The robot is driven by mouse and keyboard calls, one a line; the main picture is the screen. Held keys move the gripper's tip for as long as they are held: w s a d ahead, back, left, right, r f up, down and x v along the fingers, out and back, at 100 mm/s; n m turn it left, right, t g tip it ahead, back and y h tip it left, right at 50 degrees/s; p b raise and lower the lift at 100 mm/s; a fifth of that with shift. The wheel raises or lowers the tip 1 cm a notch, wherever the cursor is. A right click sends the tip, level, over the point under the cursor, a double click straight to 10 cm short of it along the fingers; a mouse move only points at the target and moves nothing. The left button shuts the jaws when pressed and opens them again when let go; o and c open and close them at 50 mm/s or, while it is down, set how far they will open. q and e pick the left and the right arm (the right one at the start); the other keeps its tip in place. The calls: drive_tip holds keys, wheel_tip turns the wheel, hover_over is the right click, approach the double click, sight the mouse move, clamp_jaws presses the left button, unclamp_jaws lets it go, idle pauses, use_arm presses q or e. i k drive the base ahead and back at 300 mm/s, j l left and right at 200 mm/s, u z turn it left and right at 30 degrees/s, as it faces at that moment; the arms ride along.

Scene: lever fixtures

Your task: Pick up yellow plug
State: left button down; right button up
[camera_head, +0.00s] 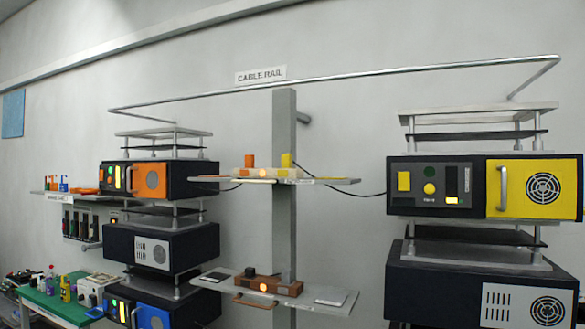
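A yellow plug (286,160) stands upright at the right end of a pale block (259,173) on the upper shelf (325,181) of the centre post. A dark cable hangs near the shelf's right side. An orange plug (249,160) stands to its left on the same block. Whether the yellow plug sits in a socket is too small to tell. Neither of my grippers shows in the head view, and nothing is seen touching the yellow plug.
The grey post (285,220) stands behind the shelf, under a metal cable rail (340,75). A lower shelf (335,303) holds a brown block (268,285). Racks with a yellow-fronted unit (532,188) and an orange-fronted unit (149,180) flank the post. A green-topped table (60,308) is lower left.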

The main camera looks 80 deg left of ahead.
sight(286, 160)
drive_tip(key=u, duration=2.75)
drive_tip(key=j+z, duration=0.1)
drive_tip(key=i+j, duration=0.05)
drive_tip(key=j, duration=0.05)
